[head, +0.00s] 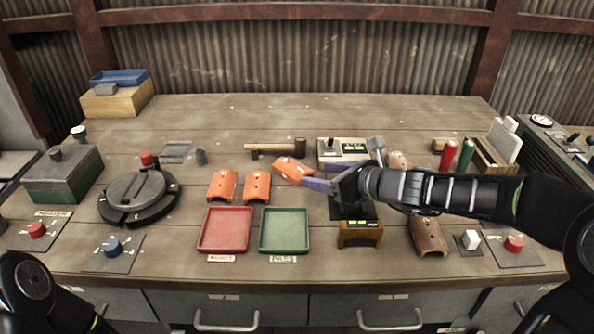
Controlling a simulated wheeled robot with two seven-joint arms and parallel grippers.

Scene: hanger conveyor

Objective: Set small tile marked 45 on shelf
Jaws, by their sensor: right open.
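Two orange curved tiles, a left one (222,185) and a right one (257,187), lie side by side behind the trays. A third orange tile (291,170) lies at an angle to their right. A brown tile (429,238) lies at the right, and a paler one (398,160) is partly hidden behind my right arm. I cannot read a 45 on any tile. My right gripper (316,186) is open, its purple finger close to the third orange tile; I cannot tell if they touch. I cannot tell which thing is the shelf. My left gripper is out of view.
A red tray (226,251) and a green tray (284,250) stand at the front. A small wooden stand (360,241) is below my right gripper. A round black turntable (115,213) and green box (62,190) are left. A mallet (276,147) lies behind. The back is mostly clear.

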